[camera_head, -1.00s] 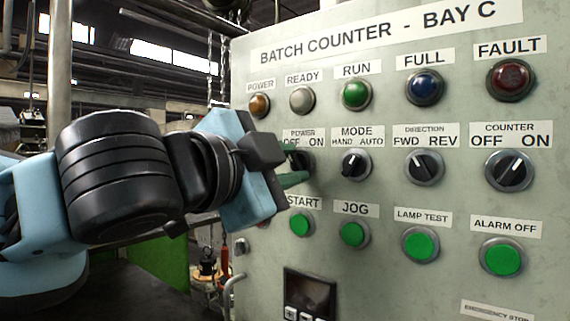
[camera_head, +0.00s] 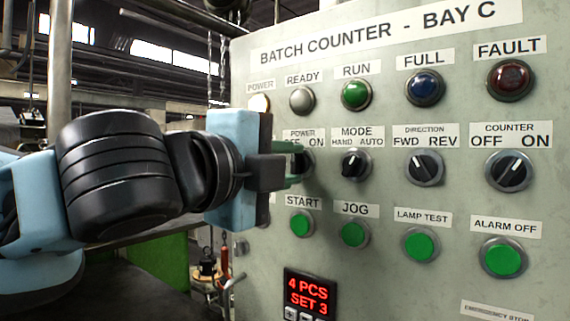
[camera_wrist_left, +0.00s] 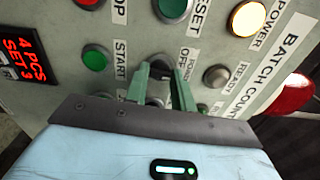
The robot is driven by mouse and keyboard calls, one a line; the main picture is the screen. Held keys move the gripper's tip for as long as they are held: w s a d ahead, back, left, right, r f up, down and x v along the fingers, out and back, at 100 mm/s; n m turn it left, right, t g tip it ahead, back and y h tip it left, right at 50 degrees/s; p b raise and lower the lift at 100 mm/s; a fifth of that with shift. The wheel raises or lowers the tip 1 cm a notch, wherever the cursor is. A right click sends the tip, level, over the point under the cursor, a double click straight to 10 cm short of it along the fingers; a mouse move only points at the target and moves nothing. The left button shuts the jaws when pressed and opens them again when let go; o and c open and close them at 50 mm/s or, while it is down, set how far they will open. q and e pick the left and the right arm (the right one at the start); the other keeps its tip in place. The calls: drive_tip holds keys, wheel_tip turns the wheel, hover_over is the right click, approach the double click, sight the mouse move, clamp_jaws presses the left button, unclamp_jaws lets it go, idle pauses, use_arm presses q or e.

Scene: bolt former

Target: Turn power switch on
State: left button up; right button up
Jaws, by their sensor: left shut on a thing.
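The power switch (camera_head: 304,163) is a dark rotary knob under the "POWER OFF ON" label on the grey-green panel (camera_head: 300,265). My left gripper (camera_head: 296,163) is shut on its knob, with the green fingers on either side of it. The fingers hide most of the knob in the head view. In the left wrist view the fingers (camera_wrist_left: 162,80) reach the switch below the "POWER OFF" label. The power lamp (camera_head: 259,104) is lit whitish yellow, and it glows in the left wrist view (camera_wrist_left: 247,18). My right gripper is in neither view.
The mode switch (camera_head: 355,164) sits close to the right of the power switch. The green start button (camera_head: 301,223) is just below and the ready lamp (camera_head: 302,100) above. A display (camera_head: 309,292) reads "4 PCS SET 3" in red.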

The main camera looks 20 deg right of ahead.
use_arm(q)
drive_tip(key=m, duration=0.5)
idle(0.6)
drive_tip(key=o, duration=1)
drive_tip(key=shift+a, duration=0.1)
drive_tip(key=v, duration=0.7)
drive_tip(key=shift+s+a, duration=0.25)
